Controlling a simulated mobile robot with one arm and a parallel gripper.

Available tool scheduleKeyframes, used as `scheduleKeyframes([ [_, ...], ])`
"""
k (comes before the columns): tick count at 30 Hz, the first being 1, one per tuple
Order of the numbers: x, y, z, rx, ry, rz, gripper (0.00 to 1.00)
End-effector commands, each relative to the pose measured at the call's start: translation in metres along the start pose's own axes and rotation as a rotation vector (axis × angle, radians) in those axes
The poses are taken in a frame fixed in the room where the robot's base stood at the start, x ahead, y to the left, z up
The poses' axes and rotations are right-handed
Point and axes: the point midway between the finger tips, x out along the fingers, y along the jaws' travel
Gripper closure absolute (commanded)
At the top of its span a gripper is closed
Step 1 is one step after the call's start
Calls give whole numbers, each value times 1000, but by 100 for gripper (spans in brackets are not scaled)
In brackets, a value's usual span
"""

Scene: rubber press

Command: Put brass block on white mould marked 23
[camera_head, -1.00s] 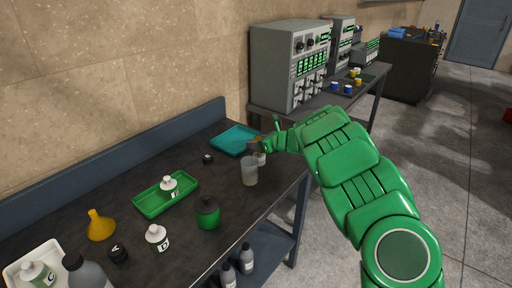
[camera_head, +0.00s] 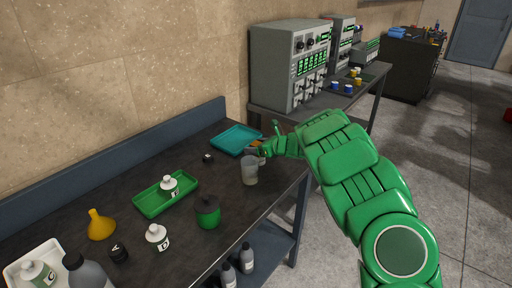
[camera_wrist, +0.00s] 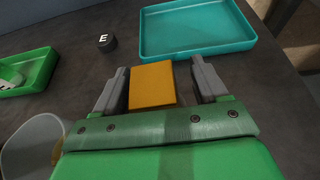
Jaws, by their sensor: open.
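A brass block (camera_wrist: 152,84) shows flat and orange-yellow in the wrist view. It lies between the two grey fingers of my gripper (camera_wrist: 159,68), with a narrow gap on each side. The fingers are open. In the head view my gripper (camera_head: 257,150) is low at the far right end of the dark bench, and the block (camera_head: 256,142) is only partly visible beside it. I cannot see a white mould marked 23 in either view.
A teal tray (camera_head: 236,140) lies just beyond the gripper. A translucent cup (camera_head: 250,171) stands close on the near side. A black cap marked E (camera_wrist: 106,42), a green tray (camera_head: 151,200) and several bottles are on the bench. Its middle has free room.

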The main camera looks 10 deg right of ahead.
Motion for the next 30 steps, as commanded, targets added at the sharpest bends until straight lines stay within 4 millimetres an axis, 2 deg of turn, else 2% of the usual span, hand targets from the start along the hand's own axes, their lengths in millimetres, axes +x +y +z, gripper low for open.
scheduleKeyframes([
  [8,-14,-1,2,-1,2,-3,27],
  [30,-104,-1,2,-1,-1,-3,27],
])
